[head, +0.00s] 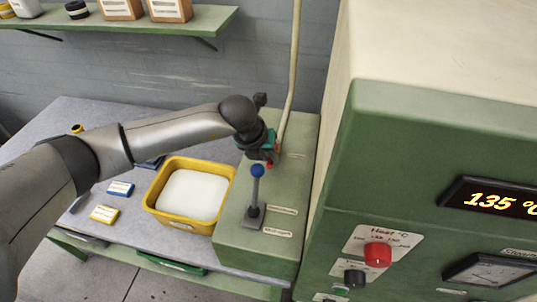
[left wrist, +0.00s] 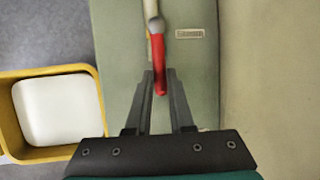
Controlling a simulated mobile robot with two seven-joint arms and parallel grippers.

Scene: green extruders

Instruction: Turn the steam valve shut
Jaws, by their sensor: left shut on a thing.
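The steam valve has a red lever (left wrist: 157,60) on a pale pipe (left wrist: 152,8), above the green bench block. In the left wrist view the lever points down the picture, and its end lies between the fingers of my left gripper (left wrist: 160,84). The gripper is shut on the lever. In the head view my left gripper (head: 268,157) is at the foot of the pale pipe (head: 292,75), and only small bits of red show around it. My wrist hides most of the valve there. My right gripper is not in view.
A blue-knobbed lever (head: 256,187) stands on the green block (head: 232,237) near my gripper. A yellow tub (head: 150,205) with white contents sits to its left. The green machine cabinet (head: 430,150), with a red knob (head: 377,254) and display reading 135, rises close on the right.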

